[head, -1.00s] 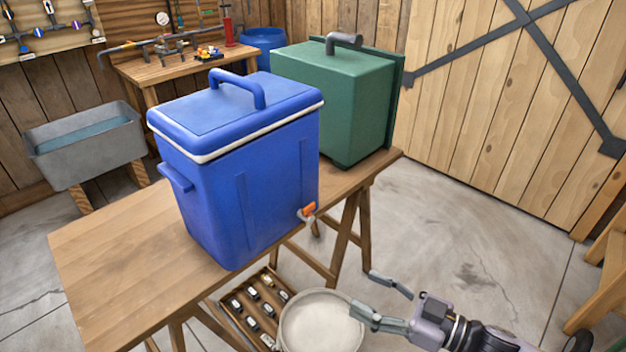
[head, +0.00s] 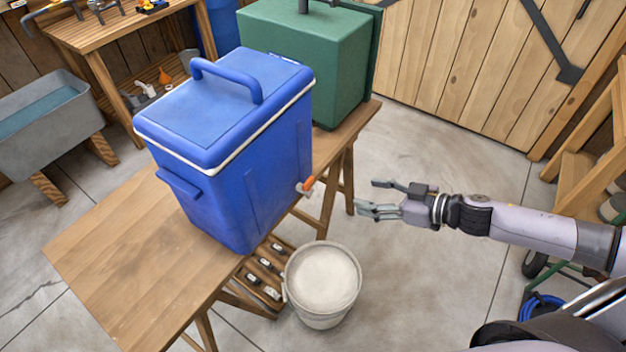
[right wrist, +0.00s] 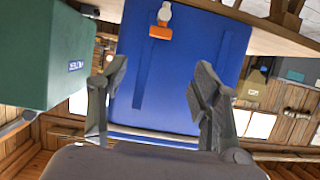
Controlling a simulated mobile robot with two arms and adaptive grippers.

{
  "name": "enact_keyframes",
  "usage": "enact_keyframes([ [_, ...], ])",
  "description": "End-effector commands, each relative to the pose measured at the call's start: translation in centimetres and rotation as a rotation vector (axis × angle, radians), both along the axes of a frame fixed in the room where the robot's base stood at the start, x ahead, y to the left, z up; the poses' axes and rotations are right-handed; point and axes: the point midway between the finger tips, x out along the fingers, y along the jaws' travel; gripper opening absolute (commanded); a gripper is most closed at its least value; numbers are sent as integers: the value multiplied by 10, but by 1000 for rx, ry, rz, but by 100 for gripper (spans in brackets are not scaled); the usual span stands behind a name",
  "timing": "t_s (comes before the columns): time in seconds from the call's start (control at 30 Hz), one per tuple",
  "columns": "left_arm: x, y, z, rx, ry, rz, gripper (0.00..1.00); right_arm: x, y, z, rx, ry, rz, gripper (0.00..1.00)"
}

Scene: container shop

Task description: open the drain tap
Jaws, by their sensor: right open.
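The drain tap (head: 306,186) has an orange handle and sits low on the right side of the blue cooler (head: 225,130). The cooler stands on a wooden trestle table (head: 120,255). My right gripper (head: 368,196) is open and empty, to the right of the tap and apart from it, with its fingers pointing left towards it. In the right wrist view the picture is upside down. The tap (right wrist: 161,24) shows near the top, beyond and between the open fingers (right wrist: 160,80). My left gripper is not in view.
A whitish bucket (head: 322,283) stands on the floor below the tap, beside a crate of small bottles (head: 262,278). A green container (head: 315,55) stands behind the cooler. A grey trough (head: 45,120) is at left. The floor right of the table is open.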

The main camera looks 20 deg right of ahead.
Motion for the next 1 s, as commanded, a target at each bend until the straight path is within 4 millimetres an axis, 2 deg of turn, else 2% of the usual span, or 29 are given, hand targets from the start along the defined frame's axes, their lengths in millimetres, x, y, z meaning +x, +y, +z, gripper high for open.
enact_keyframes([
  [0.4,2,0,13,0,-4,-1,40,35,31,-13,2,-6,3,58],
  [0.8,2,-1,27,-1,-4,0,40,90,78,-44,3,-4,3,58],
  [1.0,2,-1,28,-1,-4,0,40,108,93,-56,1,-3,3,58],
])
